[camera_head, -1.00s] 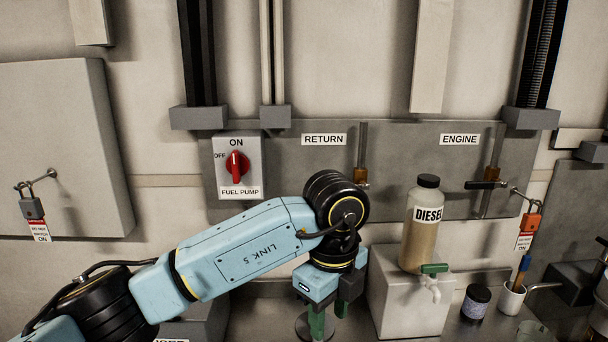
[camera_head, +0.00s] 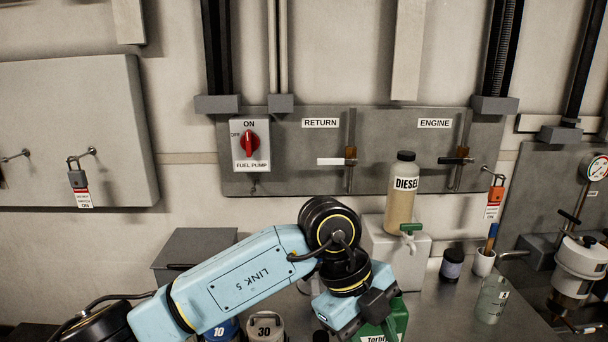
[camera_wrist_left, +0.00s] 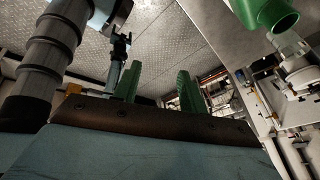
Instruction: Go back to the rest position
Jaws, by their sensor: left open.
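My left gripper shows in the wrist view (camera_wrist_left: 157,72) with its two green fingers apart and nothing between them. In the head view the blue left arm comes in from the lower left. Its wrist is bent down at the bottom centre, beside a green container (camera_head: 396,320) with a partly hidden label. The left fingers cannot be made out in the head view. I cannot tell whether the wrist touches the green container. My right gripper is in neither view.
A jar (camera_head: 451,266), a cup (camera_head: 483,263) and a beaker (camera_head: 492,300) stand to the right. Several containers, including a grey one (camera_head: 264,327), stand below my arm.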

